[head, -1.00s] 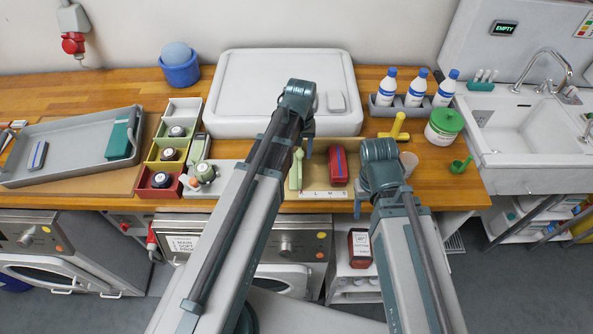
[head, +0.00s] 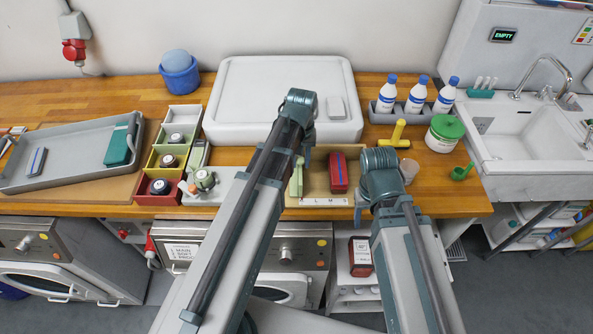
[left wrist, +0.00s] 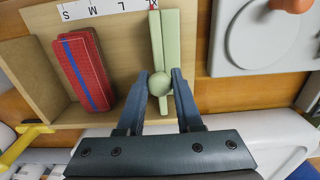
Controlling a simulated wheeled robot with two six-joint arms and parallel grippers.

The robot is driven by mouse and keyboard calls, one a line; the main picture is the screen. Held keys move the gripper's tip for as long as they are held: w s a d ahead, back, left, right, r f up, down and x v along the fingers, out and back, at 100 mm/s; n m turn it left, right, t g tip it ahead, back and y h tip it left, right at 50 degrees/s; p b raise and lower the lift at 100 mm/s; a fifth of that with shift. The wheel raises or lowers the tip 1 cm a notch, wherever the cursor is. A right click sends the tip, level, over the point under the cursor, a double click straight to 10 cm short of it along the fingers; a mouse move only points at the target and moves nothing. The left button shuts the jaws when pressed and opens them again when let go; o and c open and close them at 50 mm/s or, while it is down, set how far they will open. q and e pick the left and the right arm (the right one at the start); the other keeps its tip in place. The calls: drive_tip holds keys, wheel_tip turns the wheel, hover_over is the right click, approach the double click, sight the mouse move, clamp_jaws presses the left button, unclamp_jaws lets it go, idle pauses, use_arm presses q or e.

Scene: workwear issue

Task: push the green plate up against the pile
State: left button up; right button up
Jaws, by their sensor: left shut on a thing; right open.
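My left gripper (left wrist: 160,85) is shut on the knob, one finger on each side. The pile (left wrist: 86,72) is red with a blue stripe and lies to the left of the plate, with a clear gap of bare tray between. In the head view the plate (head: 296,182) is partly hidden by my left arm, and the pile (head: 338,174) is to its right. My right gripper (head: 359,202) is open, mostly hidden behind its arm, near the tray's right side.
A white strip with size letters (head: 323,201) runs along the tray's front edge. A grey scale-like device (head: 203,182) and coloured bins (head: 160,190) stand left of the tray. A yellow tool (head: 396,133) and a cup (head: 409,170) are to the right. A large white lid (head: 265,95) lies behind.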

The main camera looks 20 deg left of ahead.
use_arm(q)
drive_tip(key=shift+w+d, duration=0.65)
drive_tip(key=shift+d, duration=1.55)
drive_tip(key=shift+w+d, duration=0.6)
drive_tip(key=shift+d, duration=1.55)
drive_tip(key=shift+w+d, duration=0.65)
drive_tip(key=shift+d, duration=1.55)
drive_tip(key=o, duration=0.8)
drive_tip(key=shift+c, duration=0.2)
wheel_tip(320, 180, up, 8)
drive_tip(key=p, duration=0.8)
